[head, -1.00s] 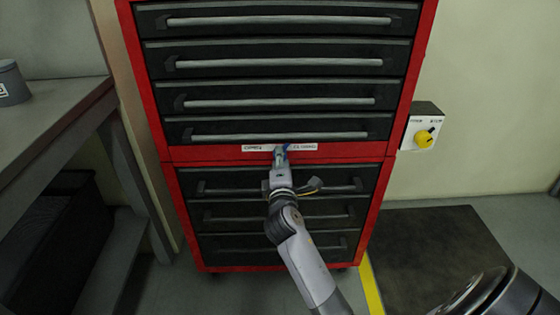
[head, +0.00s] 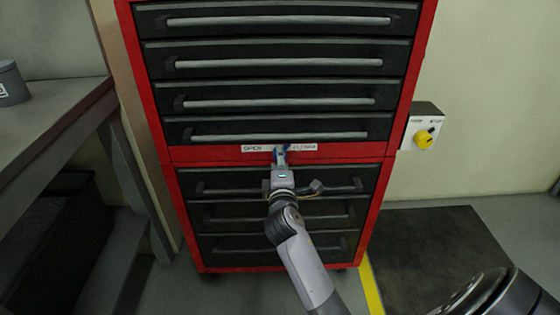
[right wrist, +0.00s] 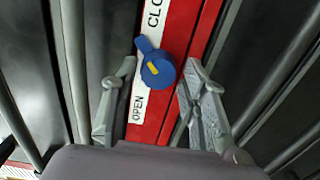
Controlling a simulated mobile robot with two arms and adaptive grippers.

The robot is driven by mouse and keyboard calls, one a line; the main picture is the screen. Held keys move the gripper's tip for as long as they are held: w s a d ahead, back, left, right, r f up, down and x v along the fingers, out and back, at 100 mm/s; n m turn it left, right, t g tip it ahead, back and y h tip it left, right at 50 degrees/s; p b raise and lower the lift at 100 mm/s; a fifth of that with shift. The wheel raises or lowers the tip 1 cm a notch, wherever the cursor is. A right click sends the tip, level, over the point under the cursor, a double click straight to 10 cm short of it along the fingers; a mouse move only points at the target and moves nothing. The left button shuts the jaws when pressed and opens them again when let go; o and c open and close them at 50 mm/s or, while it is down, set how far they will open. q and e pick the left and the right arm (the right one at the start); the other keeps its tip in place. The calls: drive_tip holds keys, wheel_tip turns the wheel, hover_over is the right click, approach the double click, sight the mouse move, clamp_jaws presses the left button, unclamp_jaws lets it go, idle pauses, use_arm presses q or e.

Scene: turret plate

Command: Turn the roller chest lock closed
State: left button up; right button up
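The lock knob (right wrist: 158,71) is blue with a yellow mark, on the red strip of the roller chest (head: 372,215). In the right wrist view its narrow end points up and left, towards the "CLO…" label (right wrist: 154,15); the "OPEN" label (right wrist: 139,103) is below it. In the head view the knob (head: 281,150) is small and partly covered. My right gripper (right wrist: 159,68) is open, one finger on each side of the knob, with visible gaps to it. It also shows in the head view (head: 281,158). My left gripper is out of view.
Black drawers with long grey bar handles (head: 279,103) lie above and below the lock strip. A wall box with a yellow knob (head: 424,138) is right of the chest. A grey bench (head: 45,125) stands at left, and a dark mat (head: 440,250) lies at lower right.

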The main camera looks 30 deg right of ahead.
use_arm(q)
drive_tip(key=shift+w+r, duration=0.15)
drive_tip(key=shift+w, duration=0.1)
use_arm(e)
drive_tip(key=shift+o, duration=0.8)
drive_tip(key=shift+r, duration=0.1)
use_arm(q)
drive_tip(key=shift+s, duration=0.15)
use_arm(e)
drive_tip(key=v, duration=1.2)
